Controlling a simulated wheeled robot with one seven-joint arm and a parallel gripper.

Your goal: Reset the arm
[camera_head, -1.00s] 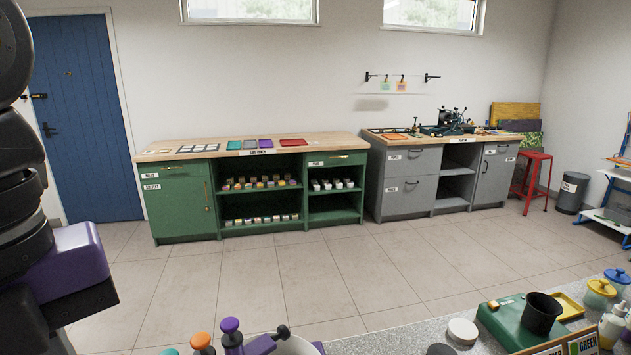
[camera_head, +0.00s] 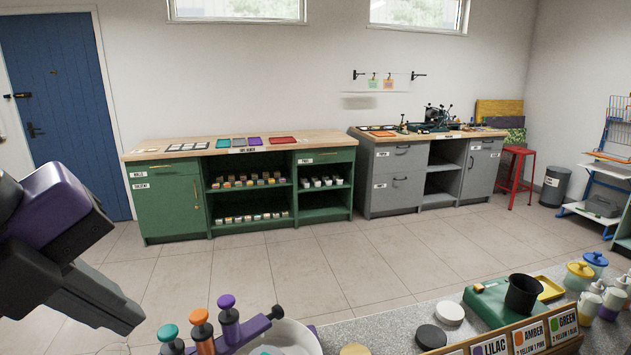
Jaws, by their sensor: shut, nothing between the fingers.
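My arm shows at the left edge in the head view, black with a purple section. Its end, my gripper (camera_head: 122,316), points down and to the right above the tiled floor. The jaws are shut with nothing between them. My gripper is apart from the near counter (camera_head: 398,318) and from everything on it. The rest of my arm is cut off by the left edge.
The near counter carries a white bowl (camera_head: 300,336), a purple rack with teal, orange and purple knobs (camera_head: 228,304), a dark cup (camera_head: 522,294), a labelled card holder (camera_head: 530,333) and bottles. Green (camera_head: 168,205) and grey (camera_head: 398,192) cabinets stand by the wall. The floor between is clear.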

